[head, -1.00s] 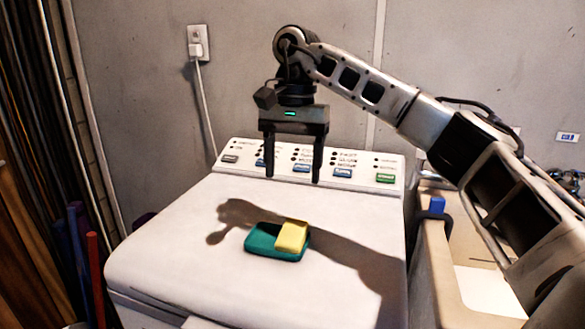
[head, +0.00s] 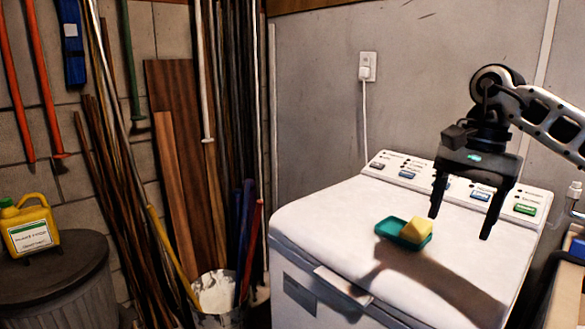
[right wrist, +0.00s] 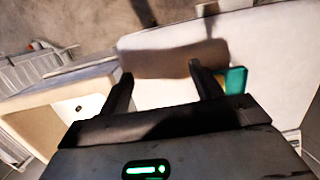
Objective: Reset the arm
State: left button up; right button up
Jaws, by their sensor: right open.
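My right gripper (head: 462,210) is open and empty. It hangs above the white washing machine (head: 330,222), in front of the machine's control panel, with its fingers pointing down. A yellow sponge or block (head: 416,230) sits in a green tray (head: 390,229) on the machine's lid, left of the gripper and apart from it. In the right wrist view the fingers (right wrist: 160,80) are spread with nothing between them. A green edge of the tray (right wrist: 236,80) shows just right of the right finger. My left gripper is not in view.
A yellow jug (head: 30,232) stands on a dark round bin (head: 60,275) at left. Long poles and wood boards (head: 172,130) lean on the wall, beside a white bucket (head: 216,295). A wall outlet (head: 367,68) with a cord is behind the machine. A basin is at the right edge.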

jog(key=s+a+f+m+g+y, duration=0.1)
jog(key=a+f+y, duration=0.35)
jog(key=a, duration=0.45)
jog(key=a+f+m+g+y, duration=0.1)
jog(key=a+f+y, duration=0.2)
jog(key=a+f, duration=0.45)
jog(key=s+a+r+m+t+y, duration=0.1)
jog(key=s+a+m+y, duration=0.2)
jog(key=a+m+y, duration=0.35)
jog(key=s+a+r+m+t+y, duration=0.1)
jog(key=s+a+m+t+y, duration=0.1)
jog(key=a+m+y, duration=0.4)
jog(key=d+f+m+t+h, duration=0.45)
jog(key=m+t, duration=0.35)
jog(key=m, duration=0.7)
jog(key=d+f+m+t+h, duration=0.4)
jog(key=m+t, duration=0.5)
jog(key=m, duration=0.6)
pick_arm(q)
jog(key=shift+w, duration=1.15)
pick_arm(e)
jog(key=s+d+f+m+g+h, duration=0.3)
jog(key=s+d+f+m+h, duration=0.1)
jog(key=f+m, duration=0.4)
jog(key=s+d+f+m+g+h, duration=0.3)
jog(key=s+f+m+h, duration=0.3)
jog(key=s+f, duration=0.3)
jog(key=shift+d+f+m, duration=0.25)
jog(key=shift+d+m, duration=0.15)
jog(key=shift+m, duration=0.45)
